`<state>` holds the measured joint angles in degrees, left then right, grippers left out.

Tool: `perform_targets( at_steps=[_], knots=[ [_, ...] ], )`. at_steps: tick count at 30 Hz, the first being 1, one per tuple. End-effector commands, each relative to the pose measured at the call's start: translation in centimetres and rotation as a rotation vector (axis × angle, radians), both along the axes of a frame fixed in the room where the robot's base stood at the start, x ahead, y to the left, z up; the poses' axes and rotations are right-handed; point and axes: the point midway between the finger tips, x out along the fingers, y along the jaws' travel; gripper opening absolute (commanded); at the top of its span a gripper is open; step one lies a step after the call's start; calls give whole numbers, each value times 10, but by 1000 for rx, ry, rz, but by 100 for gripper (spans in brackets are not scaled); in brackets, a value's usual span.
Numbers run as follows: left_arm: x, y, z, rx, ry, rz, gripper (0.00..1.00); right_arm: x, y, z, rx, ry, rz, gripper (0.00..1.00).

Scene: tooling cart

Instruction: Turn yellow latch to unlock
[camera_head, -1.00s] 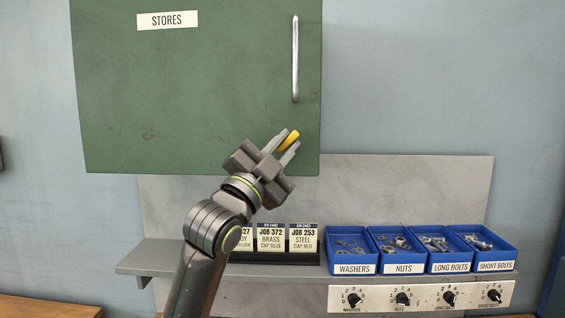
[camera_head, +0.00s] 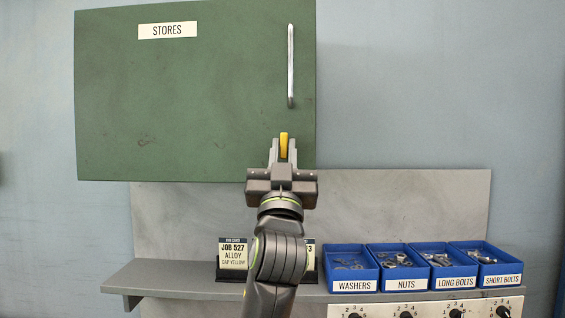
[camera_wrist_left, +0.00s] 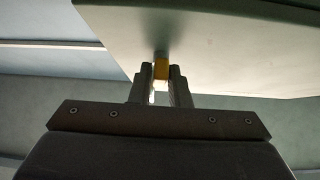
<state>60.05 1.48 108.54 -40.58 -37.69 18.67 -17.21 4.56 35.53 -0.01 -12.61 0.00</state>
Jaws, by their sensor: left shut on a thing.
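The yellow latch (camera_head: 284,146) is on the lower right part of the green STORES cabinet door (camera_head: 190,95), below the metal handle. It stands upright in the head view. My left gripper (camera_head: 283,156) is shut on the latch, one finger on each side of it. The latch also shows in the left wrist view (camera_wrist_left: 161,69), between the two fingers (camera_wrist_left: 161,80). The lower part of the latch is hidden by the gripper. The cabinet door is closed as far as I can see. My right gripper is not in view.
A vertical metal handle (camera_head: 290,65) is just above the latch. Below, a grey shelf (camera_head: 170,275) holds job cards (camera_head: 233,253) and blue bins of washers (camera_head: 350,268), nuts and bolts. Dials (camera_head: 455,312) sit beneath the bins. The wall right of the cabinet is clear.

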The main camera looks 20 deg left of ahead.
Motion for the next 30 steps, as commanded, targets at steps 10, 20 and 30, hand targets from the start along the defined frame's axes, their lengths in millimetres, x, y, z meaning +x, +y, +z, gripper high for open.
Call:
perform_targets(
  at_steps=[10,20,30],
  knots=[
    [1,-1,-1,-43,-9,-1,0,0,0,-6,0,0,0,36],
    [1,0,-1,-43,-8,-1,21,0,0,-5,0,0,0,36],
    [0,0,0,-42,-10,-1,35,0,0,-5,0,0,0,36]
  ],
)
